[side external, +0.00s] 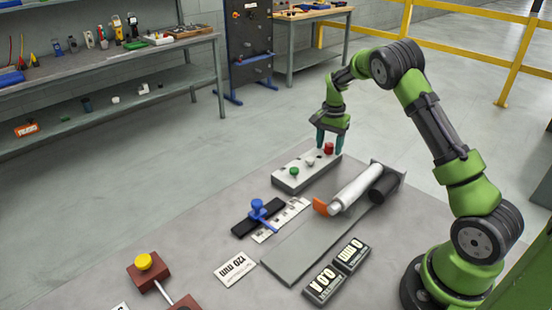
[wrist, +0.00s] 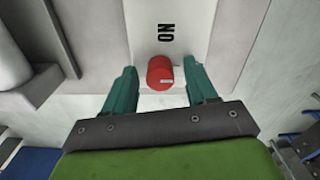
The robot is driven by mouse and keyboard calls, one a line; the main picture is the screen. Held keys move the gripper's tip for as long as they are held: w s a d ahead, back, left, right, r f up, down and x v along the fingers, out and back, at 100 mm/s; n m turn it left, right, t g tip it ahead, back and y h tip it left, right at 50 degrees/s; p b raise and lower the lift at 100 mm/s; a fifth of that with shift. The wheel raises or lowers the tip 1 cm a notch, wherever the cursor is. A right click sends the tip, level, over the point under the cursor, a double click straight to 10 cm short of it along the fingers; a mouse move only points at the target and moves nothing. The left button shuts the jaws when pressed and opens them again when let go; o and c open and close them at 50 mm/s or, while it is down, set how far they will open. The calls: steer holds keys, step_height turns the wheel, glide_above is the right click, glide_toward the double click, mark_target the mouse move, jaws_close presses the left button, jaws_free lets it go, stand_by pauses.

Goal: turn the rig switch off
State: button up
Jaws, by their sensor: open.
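A pale switch box (side external: 292,181) lies on the table with a green knob (side external: 294,171), a small whitish knob or lever (side external: 310,162) and a red knob (side external: 328,148) along its top. My gripper (side external: 330,145) is open at the red knob's end of the box, pointing down. In the wrist view the red knob (wrist: 160,73) shows between the two teal fingers, with a gap on each side.
A grey cylinder (side external: 356,188) on a long plate (side external: 290,250) lies close beside the box. A blue-handled clamp (side external: 258,209), black gauge blocks (side external: 324,283) and a brown block with a yellow knob (side external: 146,266) are nearer the front. Open floor lies behind the table.

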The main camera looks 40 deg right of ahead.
mark_target(332, 147)
step_height(332, 147, up, 17)
stand_by(0.4)
steer(key=s+a+r+n+t+y, duration=0.2)
steer(key=s+a+r+n+t, duration=0.2)
steer(key=s+a, duration=1.8)
steer(key=shift+s+a+n+t, duration=0.25)
steer(key=shift+a+n+t, duration=1.5)
steer(key=shift+n, duration=2.25)
steer(key=shift+a, duration=0.1)
